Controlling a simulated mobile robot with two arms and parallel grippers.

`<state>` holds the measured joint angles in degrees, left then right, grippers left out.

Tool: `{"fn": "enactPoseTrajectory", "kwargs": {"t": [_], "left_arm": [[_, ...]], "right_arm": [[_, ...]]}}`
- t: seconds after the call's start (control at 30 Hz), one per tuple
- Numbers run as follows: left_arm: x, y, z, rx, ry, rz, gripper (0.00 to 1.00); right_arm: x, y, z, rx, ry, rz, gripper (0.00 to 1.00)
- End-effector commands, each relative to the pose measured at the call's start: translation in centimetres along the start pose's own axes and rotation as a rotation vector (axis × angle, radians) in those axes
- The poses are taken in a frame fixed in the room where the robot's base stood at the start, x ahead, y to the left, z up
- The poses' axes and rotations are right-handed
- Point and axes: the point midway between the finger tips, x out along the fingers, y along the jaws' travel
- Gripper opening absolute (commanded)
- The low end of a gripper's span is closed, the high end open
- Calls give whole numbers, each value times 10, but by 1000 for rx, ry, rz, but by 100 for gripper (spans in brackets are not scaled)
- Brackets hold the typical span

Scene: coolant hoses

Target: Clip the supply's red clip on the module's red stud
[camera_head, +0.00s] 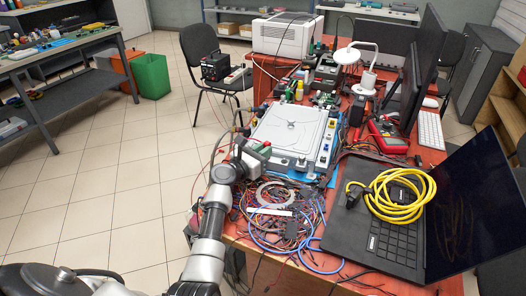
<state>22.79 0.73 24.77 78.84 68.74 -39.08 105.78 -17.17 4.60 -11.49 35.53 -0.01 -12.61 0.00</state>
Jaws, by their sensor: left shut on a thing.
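The module, a flat white box (292,128), lies on the red table with fittings along its near and right edges. Its red stud is too small to make out. My left gripper (254,155) is at the module's near left corner, above the table's left edge. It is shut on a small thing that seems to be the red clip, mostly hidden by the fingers. Thin leads loop beside the gripper. A black box (215,67), apparently the supply, sits on the chair behind. My right gripper is not in view.
Tangled wires (283,215) lie just in front of the module. A black laptop (385,225) with a coiled yellow cable (398,196) is to the right. A red multimeter (388,135) and monitors (425,65) stand behind it. The tiled floor on the left is clear.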

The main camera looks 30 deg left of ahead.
Motion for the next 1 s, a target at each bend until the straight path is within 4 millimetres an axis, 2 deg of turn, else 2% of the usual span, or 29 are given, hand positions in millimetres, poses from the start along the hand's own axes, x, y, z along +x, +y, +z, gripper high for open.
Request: {"fn": "enactPoseTrajectory", "kwargs": {"t": [0.57, 0.6, 0.77, 0.8, 0.93, 1.0], "left_arm": [[0, 0, -3, -1, 0, 0, 0], [0, 0, -3, -1, 1, 0, 17], [0, 0, -3, -1, 1, 0, 42], [0, 0, -3, -1, 1, 0, 45], [0, 0, -3, -1, 0, 0, 45], [0, 0, -3, -1, 0, 0, 54]], "right_arm": [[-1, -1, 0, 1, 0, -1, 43], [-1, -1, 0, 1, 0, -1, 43], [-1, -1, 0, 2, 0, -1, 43], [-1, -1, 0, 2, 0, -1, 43], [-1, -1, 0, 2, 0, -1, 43], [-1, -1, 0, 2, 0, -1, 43]]}}
